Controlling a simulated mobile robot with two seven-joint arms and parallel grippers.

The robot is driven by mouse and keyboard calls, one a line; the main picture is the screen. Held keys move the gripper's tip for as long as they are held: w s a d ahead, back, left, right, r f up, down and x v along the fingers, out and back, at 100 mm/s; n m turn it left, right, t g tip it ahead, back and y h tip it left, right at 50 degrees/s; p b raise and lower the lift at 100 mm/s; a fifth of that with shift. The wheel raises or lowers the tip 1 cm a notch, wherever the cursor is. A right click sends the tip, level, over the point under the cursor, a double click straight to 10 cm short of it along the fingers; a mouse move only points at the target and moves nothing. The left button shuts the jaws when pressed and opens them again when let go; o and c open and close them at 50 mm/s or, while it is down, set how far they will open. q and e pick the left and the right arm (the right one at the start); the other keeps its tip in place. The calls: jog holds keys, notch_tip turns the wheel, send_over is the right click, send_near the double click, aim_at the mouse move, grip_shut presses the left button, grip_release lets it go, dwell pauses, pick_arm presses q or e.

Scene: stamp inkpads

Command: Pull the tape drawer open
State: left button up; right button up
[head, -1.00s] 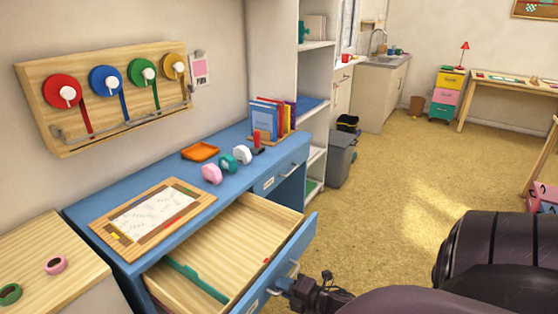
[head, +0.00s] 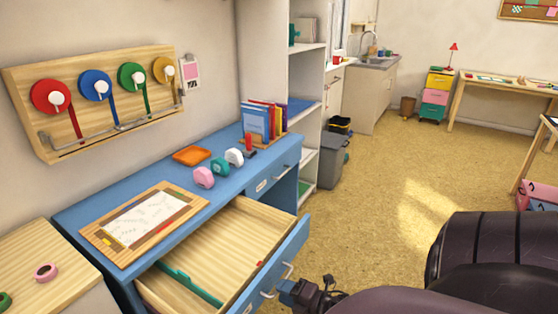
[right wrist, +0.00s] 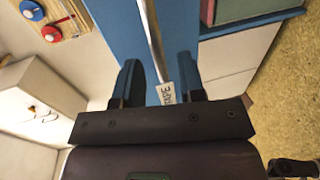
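The tape drawer (head: 288,262) is pulled out of the blue desk. Its pale wood inside shows, with a green strip (head: 190,283) and a small red item in it. Its metal handle (head: 289,268) is on the blue front. My right gripper (head: 290,288) is just in front of this handle. In the right wrist view the fingers (right wrist: 158,82) stand apart, with the handle bar (right wrist: 151,38) and a white TAPE label (right wrist: 163,72) seen between them. I cannot tell whether a finger touches the bar. My left gripper is not in view.
A second drawer (head: 272,178) is shut. A grey bin (head: 328,160) stands behind. Open floor lies to the right.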

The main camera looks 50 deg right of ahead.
jog(key=v, duration=0.8)
jog(key=shift+s, duration=0.1)
dwell(0.3)
